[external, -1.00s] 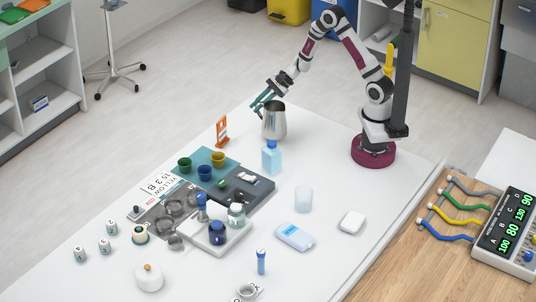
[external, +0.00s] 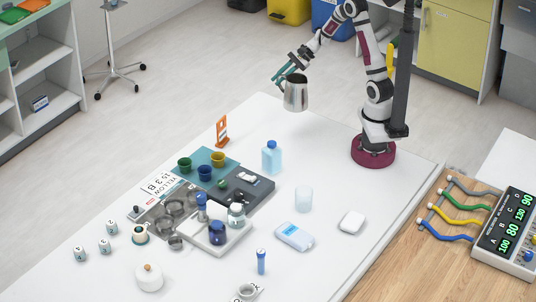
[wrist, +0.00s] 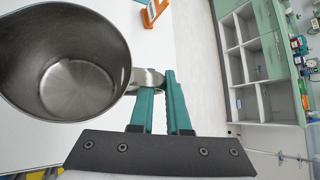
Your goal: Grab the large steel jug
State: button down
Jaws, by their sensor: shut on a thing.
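The large steel jug (external: 296,93) hangs in the air above the far part of the white table, upright or nearly so. My gripper (external: 284,78), with teal fingers, is at the jug's upper left side and is shut on its handle. In the wrist view, the jug (wrist: 62,60) fills the upper left, its open mouth showing an empty inside. The handle sits between the teal fingertips (wrist: 158,80) there.
A blue bottle (external: 271,157) and an orange stand (external: 221,131) are on the white table (external: 340,180) below. A teal mat with several cups, a grey tray, a clear cup (external: 304,198) and a white box (external: 351,222) stand nearer. The table's far end is clear.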

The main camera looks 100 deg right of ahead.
jog(key=shift+s+d+r, duration=0.35)
jog(key=shift+s+r, duration=0.05)
jog(key=shift+s, duration=0.15)
dwell(2.6)
